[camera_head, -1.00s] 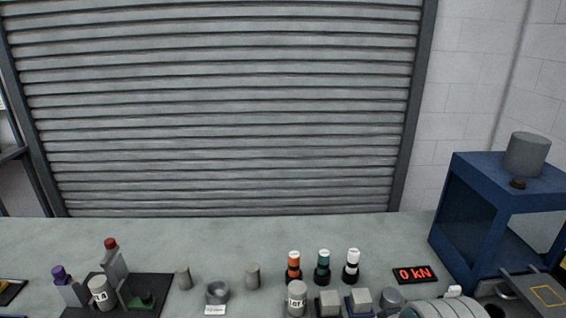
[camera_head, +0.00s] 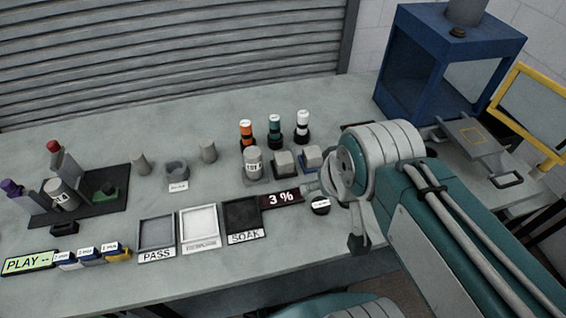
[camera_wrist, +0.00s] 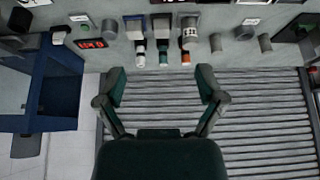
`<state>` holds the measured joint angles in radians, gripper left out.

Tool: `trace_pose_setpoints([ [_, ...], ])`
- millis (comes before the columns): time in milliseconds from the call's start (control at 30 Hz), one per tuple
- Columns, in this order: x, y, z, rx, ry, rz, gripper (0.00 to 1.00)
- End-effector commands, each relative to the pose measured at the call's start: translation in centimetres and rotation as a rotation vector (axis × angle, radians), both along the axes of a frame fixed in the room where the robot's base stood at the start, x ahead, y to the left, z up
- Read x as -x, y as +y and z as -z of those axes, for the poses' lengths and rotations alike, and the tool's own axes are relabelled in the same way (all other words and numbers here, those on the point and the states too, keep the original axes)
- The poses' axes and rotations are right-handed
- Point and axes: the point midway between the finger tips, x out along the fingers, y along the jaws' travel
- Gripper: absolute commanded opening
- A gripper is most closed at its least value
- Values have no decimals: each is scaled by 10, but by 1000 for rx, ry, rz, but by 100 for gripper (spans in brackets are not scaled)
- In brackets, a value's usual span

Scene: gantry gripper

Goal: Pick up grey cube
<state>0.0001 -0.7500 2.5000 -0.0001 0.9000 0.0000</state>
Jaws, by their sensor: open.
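Two grey cubes stand side by side on the bench right of centre in the head view. One grey cube (camera_head: 284,161) is on a dark base, and the other (camera_head: 312,155) is on a blue base. I cannot tell which one the task means. Both also show near the top of the wrist view, the dark-based cube (camera_wrist: 161,24) and the blue-based cube (camera_wrist: 135,25). My gripper (camera_wrist: 160,82) is open with nothing between its fingers. It is apart from both cubes. In the head view my arm hides most of the gripper.
A labelled grey cylinder (camera_head: 254,163) stands close left of the cubes. Orange (camera_head: 246,130), green (camera_head: 274,127) and white-topped (camera_head: 303,122) bottles stand behind. A blue press frame (camera_head: 415,80) is at the right. Trays (camera_head: 157,255) line the front.

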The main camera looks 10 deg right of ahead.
Motion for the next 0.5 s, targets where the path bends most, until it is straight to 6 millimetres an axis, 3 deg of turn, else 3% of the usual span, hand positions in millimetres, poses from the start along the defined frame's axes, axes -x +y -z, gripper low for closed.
trace_pose_setpoints([
  [33, 0, 0, 0, 0, 0, 0, 92],
  [67, 0, 0, 0, 0, 0, 0, 100],
  [233, -12, 0, -1, 0, 18, 0, 100],
  [500, -60, 0, 2, 0, 80, -1, 100],
])
